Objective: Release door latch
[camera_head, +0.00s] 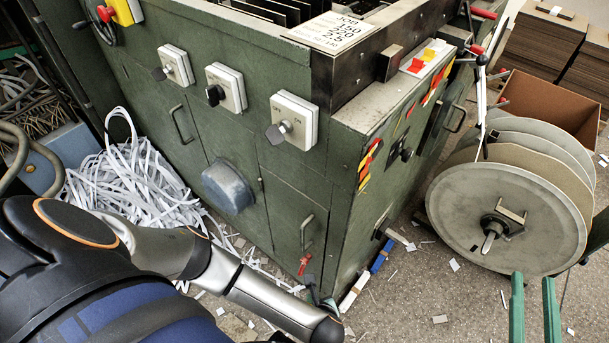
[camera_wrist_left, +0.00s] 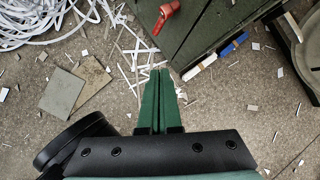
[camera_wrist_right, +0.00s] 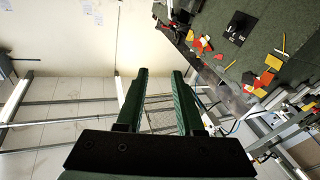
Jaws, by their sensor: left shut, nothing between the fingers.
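A red latch lever (camera_head: 304,265) sits low on the green cabinet door (camera_head: 283,205), near the cabinet's front corner. It also shows at the top of the left wrist view (camera_wrist_left: 168,14). My left gripper (camera_wrist_left: 159,72) is shut and empty, its green fingers together over the floor. Its tips point toward the cabinet's bottom corner and are apart from the red lever in the picture. In the head view, my left arm mostly hides this gripper. My right gripper (camera_head: 532,276) is open and empty at lower right, in front of the reel.
A large reel (camera_head: 505,215) stands right of the cabinet. White paper strips (camera_head: 135,180) are heaped at left, and scraps litter the floor. A grey rounded cover (camera_head: 228,187) and switch boxes (camera_head: 294,121) protrude from the cabinet. Stacked board (camera_head: 540,45) is at back right.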

